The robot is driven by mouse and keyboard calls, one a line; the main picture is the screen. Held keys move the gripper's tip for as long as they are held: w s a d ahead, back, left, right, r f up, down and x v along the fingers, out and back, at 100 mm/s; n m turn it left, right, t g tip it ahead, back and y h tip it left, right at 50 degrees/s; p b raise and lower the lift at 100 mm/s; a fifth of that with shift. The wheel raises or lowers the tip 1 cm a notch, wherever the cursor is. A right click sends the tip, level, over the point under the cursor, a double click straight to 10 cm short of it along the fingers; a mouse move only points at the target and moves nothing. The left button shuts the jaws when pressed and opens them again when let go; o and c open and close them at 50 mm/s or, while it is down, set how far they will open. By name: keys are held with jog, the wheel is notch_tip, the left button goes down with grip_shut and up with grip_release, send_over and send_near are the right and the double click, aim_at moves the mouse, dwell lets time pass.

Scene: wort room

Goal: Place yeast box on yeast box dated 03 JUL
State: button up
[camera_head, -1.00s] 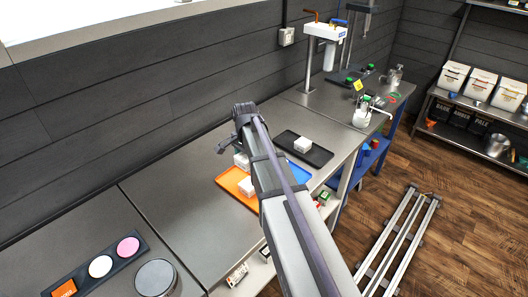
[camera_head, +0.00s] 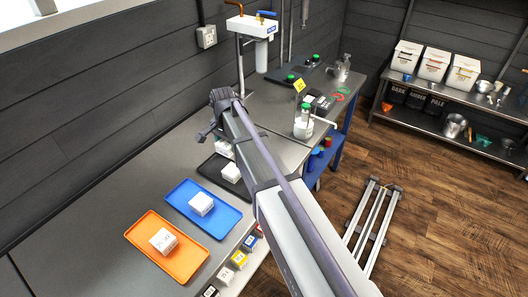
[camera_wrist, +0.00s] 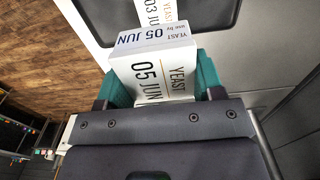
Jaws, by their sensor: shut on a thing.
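My gripper (camera_wrist: 158,88) has teal fingers shut on a white yeast box (camera_wrist: 152,62) marked 05 JUN, seen close in the wrist view. Just beyond it, partly cut off by the top edge, is another white yeast box (camera_wrist: 156,11) whose label reads 03 JU, the rest hidden. That box is on a black tray (camera_wrist: 208,14). In the head view the held box (camera_head: 224,149) is partly behind my arm, above and slightly behind the box (camera_head: 231,172) on the black tray (camera_head: 210,168). The two boxes look apart; the exact gap is unclear.
A blue tray (camera_head: 228,217) and an orange tray (camera_head: 143,230) each hold a white box. A glass vessel (camera_head: 304,123) with a green cap stands farther right on the counter. Several small boxes sit below the counter's front edge.

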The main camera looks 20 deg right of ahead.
jog(key=shift+w+d, duration=0.1)
jog(key=shift+d, duration=0.45)
jog(key=shift+a+f+b, duration=0.15)
jog(key=shift+f+b, duration=0.15)
jog(key=shift+b, duration=0.05)
jog(key=b, duration=0.6)
send_over(233, 168)
notch_tip(233, 168, down, 6)
jog(key=shift+r, duration=0.1)
notch_tip(233, 168, down, 4)
jog(key=b, duration=0.4)
jog(key=shift+r+p, duration=0.3)
jog(key=shift+p, duration=0.05)
jog(key=shift+f, duration=0.25)
jog(key=o, duration=0.9)
jog(key=shift+o, duration=0.2)
jog(key=shift+r, duration=0.1)
